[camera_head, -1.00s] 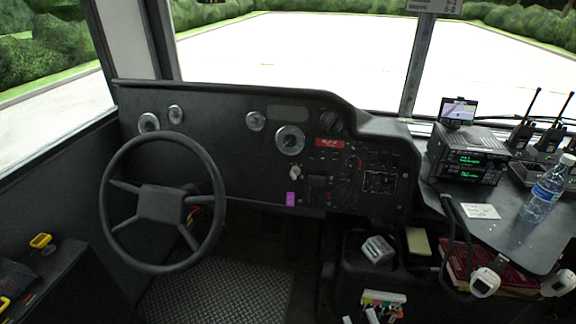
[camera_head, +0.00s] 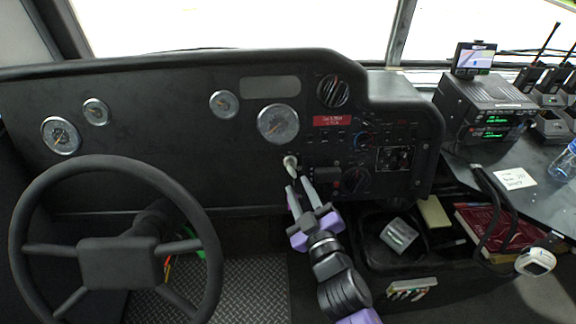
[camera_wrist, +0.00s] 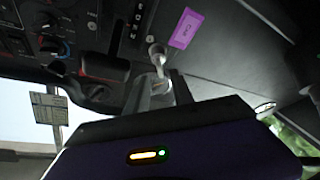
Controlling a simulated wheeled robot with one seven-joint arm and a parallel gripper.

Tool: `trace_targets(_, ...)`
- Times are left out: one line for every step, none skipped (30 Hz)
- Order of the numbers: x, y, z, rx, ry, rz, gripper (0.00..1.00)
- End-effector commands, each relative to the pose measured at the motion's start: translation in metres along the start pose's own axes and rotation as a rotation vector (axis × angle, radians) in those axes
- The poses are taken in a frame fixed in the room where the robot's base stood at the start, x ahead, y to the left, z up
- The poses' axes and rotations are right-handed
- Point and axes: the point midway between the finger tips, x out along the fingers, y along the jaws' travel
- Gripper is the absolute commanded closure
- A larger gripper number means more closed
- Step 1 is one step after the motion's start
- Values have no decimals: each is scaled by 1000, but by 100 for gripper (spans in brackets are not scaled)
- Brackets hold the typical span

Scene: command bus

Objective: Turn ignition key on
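The ignition key (camera_head: 290,162) is a small silver knob on a stem, set in the black dashboard below the large round gauge. It also shows in the wrist view (camera_wrist: 157,52), just beyond my fingertips. My gripper (camera_head: 301,186) has come up from below, with its grey fingers apart and their tips right at the key. In the wrist view the fingers (camera_wrist: 160,88) stand on either side of the lower end of the key's stem. I cannot tell whether they touch it. A purple label (camera_wrist: 187,28) is on the panel beside the key.
The steering wheel (camera_head: 117,250) is to the left of my arm. Switches and dials (camera_head: 356,180) lie close right of the key. A radio unit (camera_head: 487,107) sits on the right-hand shelf, above a bin with loose items.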

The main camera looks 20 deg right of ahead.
Motion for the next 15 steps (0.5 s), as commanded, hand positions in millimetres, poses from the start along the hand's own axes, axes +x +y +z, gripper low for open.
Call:
trace_targets(8,1,-2,0,2,1,71)
trace_targets(12,1,-2,0,2,1,71)
trace_targets(19,1,-2,0,2,1,71)
trace_targets(24,1,-2,0,3,1,71)
trace_targets(28,1,-1,1,2,0,71)
trace_targets(35,1,-2,1,2,1,71)
trace_targets(39,1,-2,1,2,0,71)
trace_targets(43,1,-2,1,2,0,71)
trace_targets(48,1,-1,1,2,1,71)
trace_targets(52,0,-1,1,1,0,71)
trace_targets(55,0,-1,1,2,0,71)
trace_targets(58,0,-1,1,2,0,71)
trace_targets(61,0,-1,1,1,0,71)
trace_targets(62,0,-1,1,1,0,71)
trace_targets(64,0,-1,1,1,0,71)
